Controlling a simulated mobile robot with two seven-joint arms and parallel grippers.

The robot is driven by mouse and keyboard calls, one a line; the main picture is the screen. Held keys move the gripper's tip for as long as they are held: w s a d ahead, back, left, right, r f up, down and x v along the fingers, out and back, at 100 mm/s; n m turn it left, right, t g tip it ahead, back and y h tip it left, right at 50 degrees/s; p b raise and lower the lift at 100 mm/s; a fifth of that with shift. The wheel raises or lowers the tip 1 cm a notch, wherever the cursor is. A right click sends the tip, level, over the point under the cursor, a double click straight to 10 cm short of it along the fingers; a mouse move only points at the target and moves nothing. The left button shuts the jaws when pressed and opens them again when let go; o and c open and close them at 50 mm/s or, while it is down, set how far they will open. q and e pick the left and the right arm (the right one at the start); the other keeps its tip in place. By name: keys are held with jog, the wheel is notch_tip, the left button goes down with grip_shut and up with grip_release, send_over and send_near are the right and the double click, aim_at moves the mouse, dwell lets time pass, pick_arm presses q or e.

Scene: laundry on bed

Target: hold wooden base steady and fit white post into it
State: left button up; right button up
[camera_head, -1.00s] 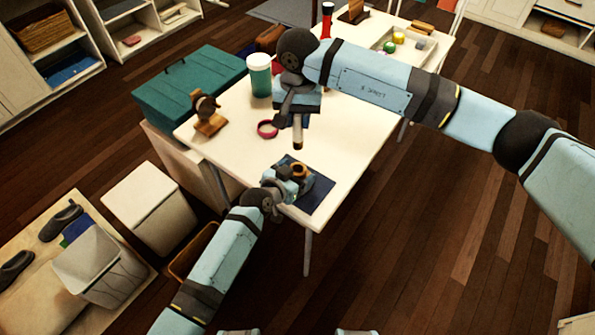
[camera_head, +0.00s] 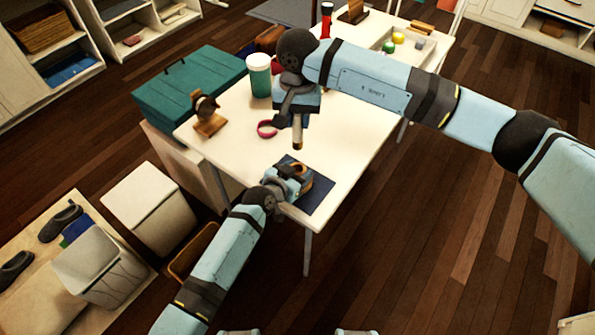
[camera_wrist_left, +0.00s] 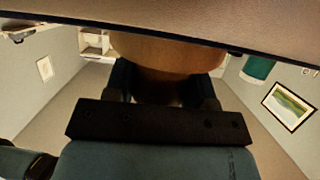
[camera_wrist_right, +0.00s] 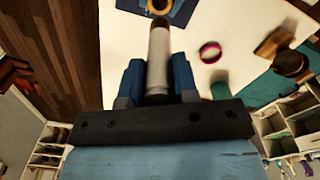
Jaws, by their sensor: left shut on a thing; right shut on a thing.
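The wooden base (camera_head: 304,172) is a brown piece with a round opening, at the near corner of the white table on a dark blue mat (camera_head: 316,196). My left gripper (camera_head: 296,182) is shut on the base from the near left; in the left wrist view the base (camera_wrist_left: 167,55) fills the space between the fingers. My right gripper (camera_head: 298,116) is shut on the white post and points down above the table, up and back from the base. In the right wrist view the white post (camera_wrist_right: 158,60) extends past the fingers, its dark end close to the base's ring (camera_wrist_right: 160,6) in the picture.
A pink ring (camera_head: 267,128), a green cup with a white lid (camera_head: 260,76) and a wooden stand with a dark item (camera_head: 208,116) are on the table (camera_head: 345,130). A teal box (camera_head: 190,90) is at the left. The table's right side is mostly clear.

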notch_tip(320, 180, down, 2)
jog(key=shift+f+m, duration=0.1)
jog(key=shift+m, duration=0.8)
notch_tip(320, 180, down, 10)
jog(key=shift+r, duration=0.25)
jog(key=shift+f, duration=0.15)
jog(key=o, duration=0.9)
notch_tip(320, 180, up, 12)
jog(key=shift+r, duration=0.2)
